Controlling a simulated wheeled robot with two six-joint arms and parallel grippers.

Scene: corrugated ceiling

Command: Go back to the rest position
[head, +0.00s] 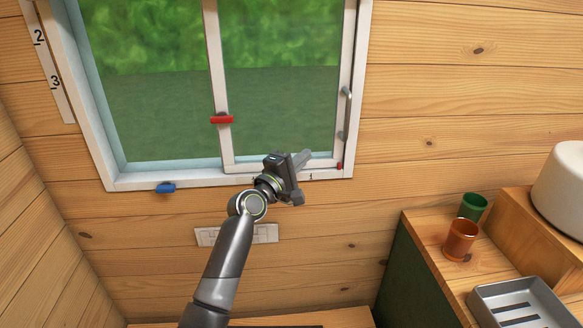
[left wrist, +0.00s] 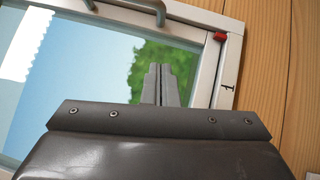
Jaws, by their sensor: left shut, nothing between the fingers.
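My left gripper (head: 302,160) is raised in front of the lower right part of the window in the head view. Its fingers are together with nothing between them; they also show closed in the left wrist view (left wrist: 159,85). The sliding window sash (head: 216,75) has a white frame, a red latch (head: 222,120) on its left stile and a metal handle (head: 346,108) on its right stile. The gripper is below the handle and apart from it. My right gripper is in neither view.
A blue piece (head: 166,188) sits on the lower window frame. On the right, a wooden counter (head: 428,240) holds an orange cup (head: 460,240), a green cup (head: 473,206) and a metal tray (head: 520,302). A white rounded object (head: 562,190) stands on a wooden box (head: 520,222).

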